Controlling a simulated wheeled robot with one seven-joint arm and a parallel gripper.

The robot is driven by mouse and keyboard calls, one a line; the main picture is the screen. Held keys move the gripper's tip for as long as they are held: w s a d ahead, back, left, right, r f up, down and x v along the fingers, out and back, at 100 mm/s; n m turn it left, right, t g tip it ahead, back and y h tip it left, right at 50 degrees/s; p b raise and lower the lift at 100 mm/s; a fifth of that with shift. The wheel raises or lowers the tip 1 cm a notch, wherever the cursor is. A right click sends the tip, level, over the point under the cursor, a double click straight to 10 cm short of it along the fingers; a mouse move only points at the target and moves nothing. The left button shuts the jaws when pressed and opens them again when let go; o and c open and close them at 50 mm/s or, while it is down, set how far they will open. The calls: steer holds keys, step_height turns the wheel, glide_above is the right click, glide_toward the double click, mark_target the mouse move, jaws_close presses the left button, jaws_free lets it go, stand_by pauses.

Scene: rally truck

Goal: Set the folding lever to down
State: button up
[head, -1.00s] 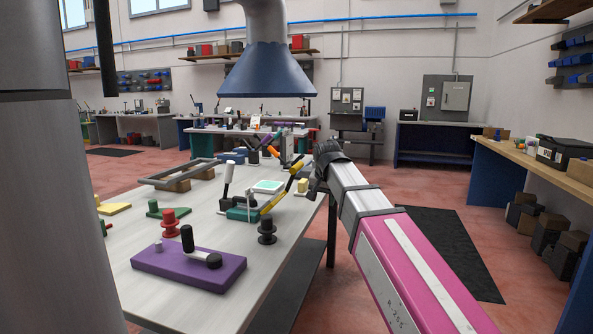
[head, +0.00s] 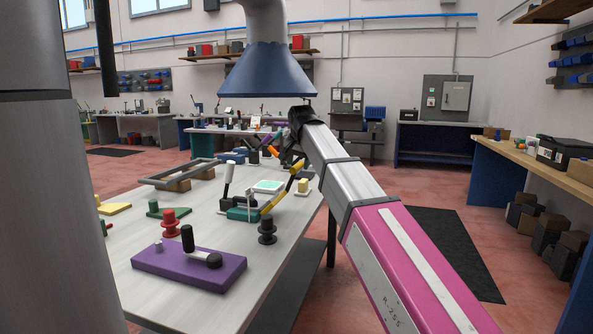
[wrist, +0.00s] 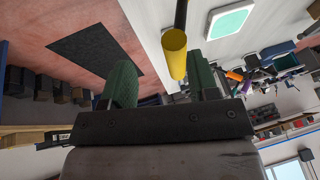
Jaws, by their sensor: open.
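A green-based fixture (head: 243,214) stands near the table's right edge. A lever with yellow and black bands (head: 281,195) slopes up and right from it, and a white-gripped handle (head: 229,173) stands upright beside it. My gripper (head: 286,159) is by the lever's upper end. In the wrist view my gripper (wrist: 163,82) is open, with the lever's yellow end (wrist: 174,42) between its green fingers, nearer the right one; contact cannot be told. A purple base (head: 190,268) carries another lever, with a black knob and a white arm. Which one is the folding lever is not marked.
A black spool-shaped post (head: 267,230) and a red one (head: 170,223) stand on the white table. A grey frame (head: 181,174) lies farther back. A screen-like pale green panel (head: 268,186) lies behind the fixture.

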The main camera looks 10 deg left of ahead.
mark_target(297, 165)
steer(key=w, duration=0.1)
steer(key=w+a, duration=0.1)
steer(key=w, duration=0.1)
steer(key=shift+w+a+r, duration=0.1)
steer(key=shift+w+a, duration=0.1)
steer(key=shift+w, duration=0.1)
steer(key=shift+x, duration=2.6)
steer(key=shift+w, duration=0.1)
jaws_close()
steer(key=shift+d, duration=0.15)
